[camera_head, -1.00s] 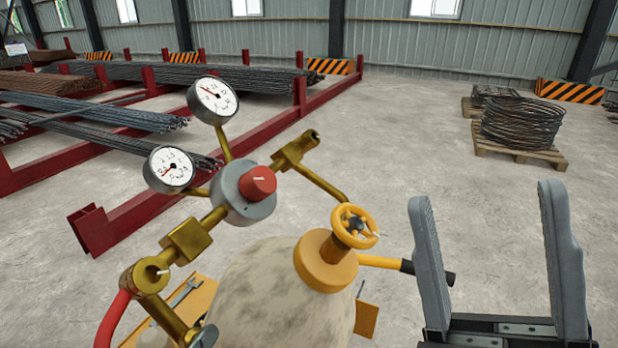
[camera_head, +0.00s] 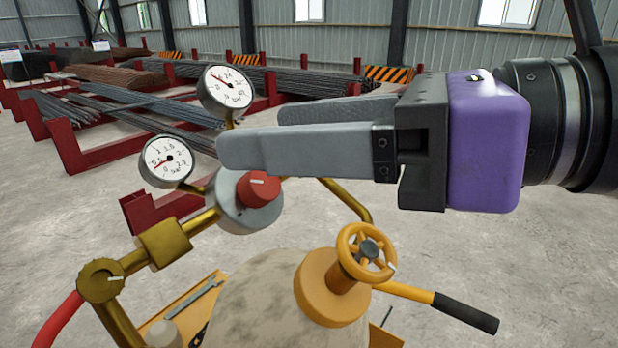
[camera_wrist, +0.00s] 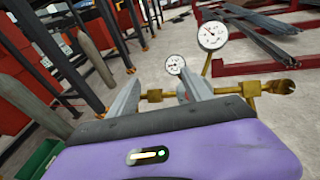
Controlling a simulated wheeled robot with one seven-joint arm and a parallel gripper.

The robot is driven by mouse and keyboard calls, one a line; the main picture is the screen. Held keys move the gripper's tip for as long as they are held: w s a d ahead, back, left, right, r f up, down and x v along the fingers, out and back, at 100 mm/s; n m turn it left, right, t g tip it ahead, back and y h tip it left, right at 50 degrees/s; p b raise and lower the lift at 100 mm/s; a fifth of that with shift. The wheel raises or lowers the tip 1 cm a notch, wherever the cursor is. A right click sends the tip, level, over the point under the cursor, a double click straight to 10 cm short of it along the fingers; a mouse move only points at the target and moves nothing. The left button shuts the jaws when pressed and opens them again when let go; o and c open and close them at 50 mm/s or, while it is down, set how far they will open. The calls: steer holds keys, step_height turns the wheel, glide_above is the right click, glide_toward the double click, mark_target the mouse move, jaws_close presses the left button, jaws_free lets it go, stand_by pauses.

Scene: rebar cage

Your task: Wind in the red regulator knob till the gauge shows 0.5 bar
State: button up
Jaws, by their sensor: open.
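The red regulator knob (camera_head: 257,188) sits on the front of a grey round regulator body (camera_head: 235,215) on brass pipework. The lower white gauge (camera_head: 166,162) has its needle toward the lower left; I cannot read its value exactly. The upper gauge (camera_head: 226,90) also shows in the wrist view (camera_wrist: 213,36), as does the lower gauge (camera_wrist: 175,64). My gripper (camera_head: 250,130) is open and empty, its fingers lying level, pointing left, above the knob in the picture and apart from it. In the wrist view the fingers (camera_wrist: 159,80) stand apart; the knob cannot be made out.
A yellow handwheel (camera_head: 366,253) tops the cylinder (camera_head: 260,300) just right of the regulator. A yellow bar with a black grip (camera_head: 465,312) sticks out right. A red hose (camera_head: 58,320) hangs at lower left. Rebar racks (camera_head: 90,150) stand behind; the floor at right is clear.

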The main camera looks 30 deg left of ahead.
mark_target(268, 184)
steer(key=w+d+f+m+t+h, duration=0.1)
steer(key=w+f+t+h, duration=0.1)
steer(key=w+f, duration=0.3)
steer(key=shift+f+p+x, duration=0.15)
steer(key=shift+p+x, duration=0.2)
steer(key=shift+x, duration=1.5)
steer(key=shift+f+p+x, duration=0.15)
steer(key=shift+p+x, duration=0.15)
steer(key=shift+x, duration=1.5)
steer(key=shift+d, duration=0.1)
steer(key=shift+c, duration=0.2)
